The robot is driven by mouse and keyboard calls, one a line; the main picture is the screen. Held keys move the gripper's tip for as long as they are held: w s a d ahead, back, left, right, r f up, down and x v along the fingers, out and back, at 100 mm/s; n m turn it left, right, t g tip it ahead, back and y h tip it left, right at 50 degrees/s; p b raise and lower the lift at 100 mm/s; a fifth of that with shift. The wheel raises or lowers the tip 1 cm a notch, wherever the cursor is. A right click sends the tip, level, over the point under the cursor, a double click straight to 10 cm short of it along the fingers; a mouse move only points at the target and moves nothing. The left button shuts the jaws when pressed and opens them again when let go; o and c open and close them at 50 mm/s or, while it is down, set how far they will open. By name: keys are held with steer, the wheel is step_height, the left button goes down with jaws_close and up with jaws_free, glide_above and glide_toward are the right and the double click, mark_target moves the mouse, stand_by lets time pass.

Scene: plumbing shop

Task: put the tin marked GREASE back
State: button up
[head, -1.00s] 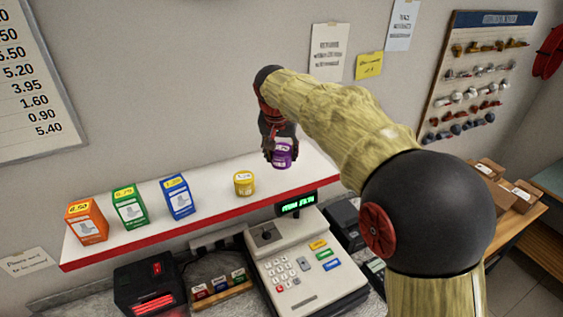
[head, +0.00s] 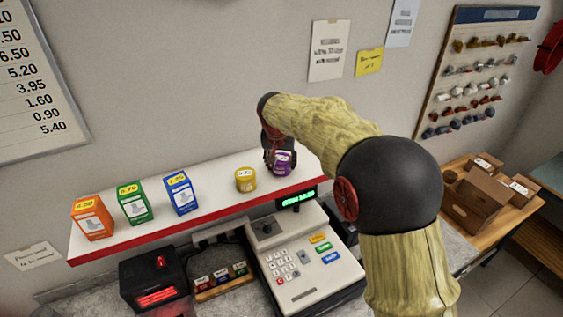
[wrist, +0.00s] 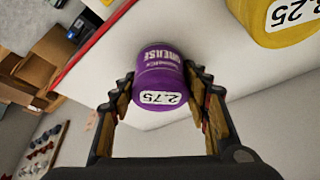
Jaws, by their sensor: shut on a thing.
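The purple tin marked GREASE (wrist: 160,78), with a 2.75 price label, is upside down in the wrist view, between the fingers of my gripper (wrist: 159,88). My gripper is shut on its sides. In the head view the purple tin (head: 284,162) is at the right part of the white shelf (head: 215,185), right of the yellow tin (head: 245,180). I cannot tell whether the tin's base touches the shelf.
Orange (head: 92,218), green (head: 134,204) and blue (head: 182,194) boxes stand on the shelf's left. A cash register (head: 305,258) sits below its front edge. Cardboard boxes (head: 477,198) lie at the right. The shelf between blue box and yellow tin is clear.

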steer(key=o, duration=1.3)
steer(key=shift+f, duration=0.1)
steer(key=shift+r, duration=0.45)
steer(key=b+v, duration=0.2)
steer(key=v, duration=0.9)
steer(key=shift+s+r+b, duration=0.2)
steer(key=shift+s+b, duration=0.1)
steer(key=s+d+r+n, duration=0.1)
steer(key=s+d, duration=0.4)
steer(key=s, duration=0.4)
steer(key=s+d+r, duration=0.2)
steer(key=s+d, duration=0.3)
steer(key=s, duration=0.4)
steer(key=shift+n+t+y, duration=0.5)
steer(key=shift+n+t, duration=0.1)
steer(key=shift+n, duration=0.2)
steer(key=s+d+f, duration=0.2)
steer(key=s+f, duration=0.1)
steer(key=s, duration=0.4)
steer(key=s+d+f, duration=0.2)
steer(key=s+f, duration=0.2)
steer(key=s, duration=0.3)
steer(key=s+d+f, duration=0.1)
steer(key=s+f, duration=0.2)
steer(key=s, duration=0.4)
steer(key=shift+s+d+f, duration=0.15)
steer(key=shift+d+f, duration=0.05)
steer(key=shift+d, duration=0.2)
